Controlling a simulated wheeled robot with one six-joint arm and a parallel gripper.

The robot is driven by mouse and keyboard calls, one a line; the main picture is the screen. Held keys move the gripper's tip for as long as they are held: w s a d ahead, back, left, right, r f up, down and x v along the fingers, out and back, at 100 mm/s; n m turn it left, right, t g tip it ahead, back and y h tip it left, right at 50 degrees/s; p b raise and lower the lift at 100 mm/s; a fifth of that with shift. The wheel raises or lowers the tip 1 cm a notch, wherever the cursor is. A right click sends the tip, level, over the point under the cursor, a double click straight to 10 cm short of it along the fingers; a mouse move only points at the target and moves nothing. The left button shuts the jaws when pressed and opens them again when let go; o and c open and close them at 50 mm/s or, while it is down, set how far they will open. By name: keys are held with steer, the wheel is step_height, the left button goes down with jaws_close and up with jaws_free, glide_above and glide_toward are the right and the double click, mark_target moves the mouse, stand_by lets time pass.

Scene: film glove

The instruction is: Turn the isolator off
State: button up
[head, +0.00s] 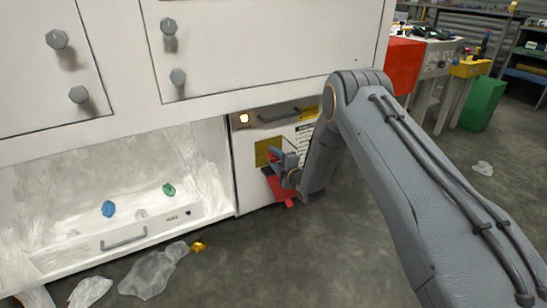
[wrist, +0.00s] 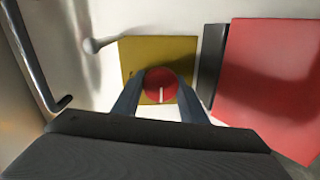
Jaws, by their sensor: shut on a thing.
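The isolator is a round red knob with a white line (wrist: 160,86) on a yellow square plate (wrist: 180,52), seen in the wrist view. My gripper (wrist: 160,100) has one finger on each side of the knob and is shut on it. The white line points toward the bottom of the wrist picture. In the head view the yellow plate (head: 262,157) is on the front of a white cabinet (head: 246,178), and my gripper (head: 276,156) is against it. My gripper partly hides the knob there.
A red panel (wrist: 275,80) with a dark edge lies close beside the plate; it also shows in the head view (head: 280,188). A bar handle (wrist: 30,60) is at left in the wrist view. Plastic film (head: 153,272) lies on the floor.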

steer(key=shift+f, duration=0.1)
steer(key=o, duration=1.1)
steer(key=shift+c, duration=0.2)
steer(key=shift+s, duration=0.1)
steer(key=p+v, duration=0.2)
steer(key=v, duration=0.5)
steer(key=shift+s+d+p, duration=0.2)
steer(key=shift+s+p, duration=0.05)
steer(key=shift+p, duration=0.1)
